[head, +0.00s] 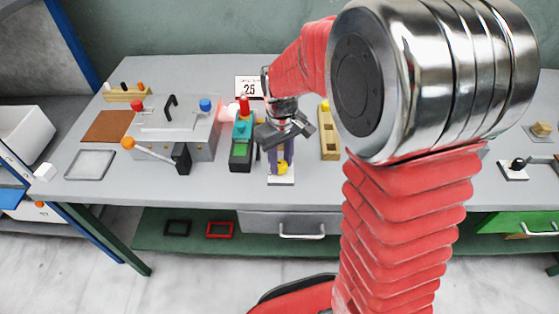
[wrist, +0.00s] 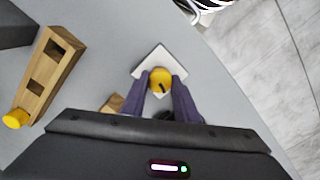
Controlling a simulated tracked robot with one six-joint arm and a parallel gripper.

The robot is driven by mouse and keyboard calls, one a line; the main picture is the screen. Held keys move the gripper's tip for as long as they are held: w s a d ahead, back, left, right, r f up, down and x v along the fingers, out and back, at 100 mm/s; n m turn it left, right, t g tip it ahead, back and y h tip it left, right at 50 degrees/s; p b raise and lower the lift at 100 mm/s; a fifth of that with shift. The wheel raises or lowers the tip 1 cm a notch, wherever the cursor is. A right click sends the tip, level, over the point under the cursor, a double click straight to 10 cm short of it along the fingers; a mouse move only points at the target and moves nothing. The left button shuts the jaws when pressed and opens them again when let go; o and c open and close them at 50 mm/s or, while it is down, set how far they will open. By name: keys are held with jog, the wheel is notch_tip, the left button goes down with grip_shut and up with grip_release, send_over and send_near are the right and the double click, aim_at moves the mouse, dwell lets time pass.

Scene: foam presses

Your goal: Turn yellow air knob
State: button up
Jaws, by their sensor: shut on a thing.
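The yellow air knob (wrist: 161,80) sits on a white square plate (wrist: 150,62) on the grey table. It also shows in the head view (head: 282,168), low on its white plate (head: 281,180) near the table's front edge. A dark mark is on the knob's face. My gripper (wrist: 160,88) points down with its two purple fingers shut on the knob, one on each side. In the head view my gripper (head: 280,160) stands over the plate, and its fingers partly hide the knob.
A wooden block with holes and a yellow end (wrist: 46,75) stands left in the wrist view. A teal and green device with a red top (head: 242,135) is close left of my gripper in the head view. A grey box with a lever (head: 175,125) is farther left.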

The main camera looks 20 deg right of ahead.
aim_at(280, 163)
jog(key=m, duration=0.7)
jog(key=shift+w, duration=0.1)
jog(key=m, duration=0.4)
jog(key=shift+r+m, duration=0.1)
jog(key=shift+m, duration=1.5)
jog(key=shift+a, duration=0.1)
jog(key=o, duration=1.1)
jog(key=shift+c, duration=0.2)
notch_tip(280, 163, up, 14)
jog(key=shift+f, duration=0.2)
